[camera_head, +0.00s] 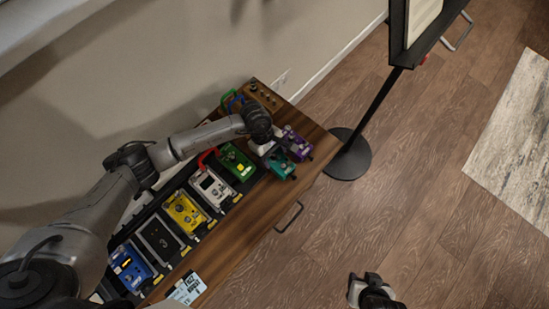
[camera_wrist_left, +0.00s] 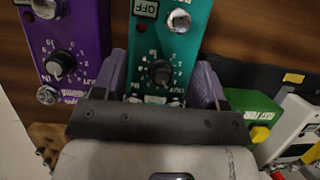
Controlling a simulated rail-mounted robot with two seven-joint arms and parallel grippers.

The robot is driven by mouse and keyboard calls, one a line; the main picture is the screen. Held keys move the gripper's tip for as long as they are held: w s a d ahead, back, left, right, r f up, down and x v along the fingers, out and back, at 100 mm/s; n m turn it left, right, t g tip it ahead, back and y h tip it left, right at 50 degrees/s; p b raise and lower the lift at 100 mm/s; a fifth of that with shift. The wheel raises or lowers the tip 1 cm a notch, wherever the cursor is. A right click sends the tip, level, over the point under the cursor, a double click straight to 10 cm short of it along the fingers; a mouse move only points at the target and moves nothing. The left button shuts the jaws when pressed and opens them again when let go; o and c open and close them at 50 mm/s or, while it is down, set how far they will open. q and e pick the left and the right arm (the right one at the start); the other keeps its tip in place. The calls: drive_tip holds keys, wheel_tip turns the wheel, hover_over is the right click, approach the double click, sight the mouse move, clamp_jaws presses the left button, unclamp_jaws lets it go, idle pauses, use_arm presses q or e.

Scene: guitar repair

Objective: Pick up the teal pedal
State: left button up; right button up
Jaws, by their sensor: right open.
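The teal pedal (camera_head: 279,164) lies at the far end of the wooden bench, beside the purple pedal (camera_head: 297,142). My left gripper (camera_head: 272,152) is over it from above. In the left wrist view the teal pedal (camera_wrist_left: 170,40) sits between the two fingers of my left gripper (camera_wrist_left: 161,82), one along each side. I cannot tell whether the fingers press on it. The purple pedal (camera_wrist_left: 68,45) is just left of the left finger there. My right gripper (camera_head: 372,292) is open and empty over the floor at the bottom.
A green pedal (camera_head: 237,161), a white pedal (camera_head: 211,188), a yellow pedal (camera_head: 186,212), a black pedal (camera_head: 159,239) and a blue pedal (camera_head: 130,266) line the bench (camera_head: 252,213). A brown box (camera_head: 263,95) is at its far end. A black stand (camera_head: 348,157) is right of the bench.

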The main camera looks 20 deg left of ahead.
use_arm(q)
drive_tip(key=c, duration=0.4)
